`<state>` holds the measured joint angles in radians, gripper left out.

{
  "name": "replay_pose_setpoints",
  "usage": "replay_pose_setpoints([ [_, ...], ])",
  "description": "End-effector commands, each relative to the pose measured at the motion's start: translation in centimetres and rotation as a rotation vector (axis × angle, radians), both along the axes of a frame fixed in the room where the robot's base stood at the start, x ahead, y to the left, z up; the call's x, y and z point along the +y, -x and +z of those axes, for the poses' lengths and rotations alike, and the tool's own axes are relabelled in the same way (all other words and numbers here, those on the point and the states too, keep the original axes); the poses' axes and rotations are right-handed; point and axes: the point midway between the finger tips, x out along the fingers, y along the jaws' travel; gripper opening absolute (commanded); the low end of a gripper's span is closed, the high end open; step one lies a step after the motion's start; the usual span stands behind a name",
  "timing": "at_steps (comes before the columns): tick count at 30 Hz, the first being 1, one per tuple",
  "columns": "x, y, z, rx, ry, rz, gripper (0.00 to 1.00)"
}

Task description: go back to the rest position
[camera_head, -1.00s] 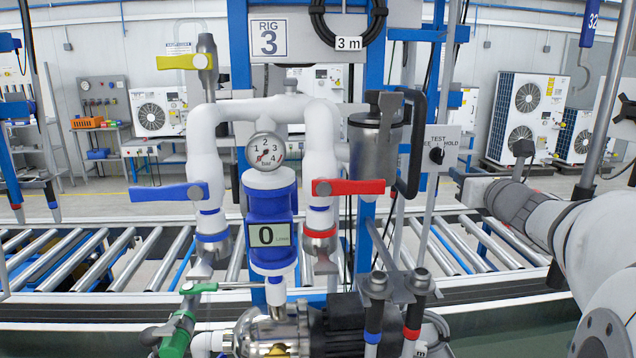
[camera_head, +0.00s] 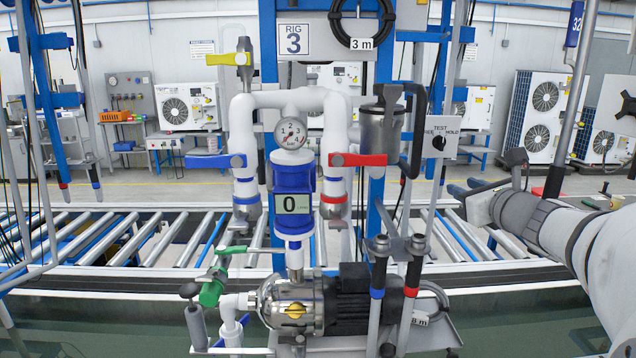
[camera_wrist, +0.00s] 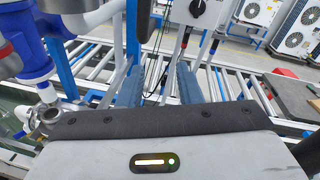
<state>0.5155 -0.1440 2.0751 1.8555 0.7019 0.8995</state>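My gripper (camera_wrist: 159,80) shows in the wrist view as two blue-grey fingers with a gap between them. It is open and nothing is between the fingers. In the head view my arm reaches in from the right edge, and my gripper (camera_head: 468,188) is partly hidden by the wrist. It is to the right of the rig 3 station and appears clear of it. The station has white pipes, a blue lever (camera_head: 215,161), a red lever (camera_head: 358,160), a yellow lever (camera_head: 229,59) and a blue meter (camera_head: 292,181) reading 0.
A steel pump with a black motor (camera_head: 353,292) sits below the meter. A green-handled valve (camera_head: 213,287) is at its left. A selector box (camera_head: 443,137) stands near my gripper. A roller conveyor (camera_head: 140,238) runs behind the station. Outdoor units (camera_head: 535,110) stand at the back right.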

Motion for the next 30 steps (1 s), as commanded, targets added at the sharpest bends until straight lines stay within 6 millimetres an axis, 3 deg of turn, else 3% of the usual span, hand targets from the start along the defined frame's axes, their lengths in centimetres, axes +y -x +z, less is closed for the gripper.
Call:
replay_pose_setpoints([
  [5, 4.1, 1.2, -2.2, 0.052, 0.202, 0.133, 0.32],
  [11, 9.5, 4.0, -6.2, 0.117, 0.525, 0.361, 0.32],
  [15, 13.8, 8.1, -10.6, 0.153, 0.870, 0.629, 0.32],
  [18, 15.8, 11.7, -14.0, 0.161, 1.133, 0.848, 0.32],
  [23, 16.7, 17.6, -18.8, 0.137, 1.537, 1.216, 0.32],
  [27, 15.7, 21.9, -21.8, 0.090, 1.841, 1.524, 0.32],
  [30, 14.6, 23.8, -23.0, 0.057, 1.999, 1.697, 0.32],
])
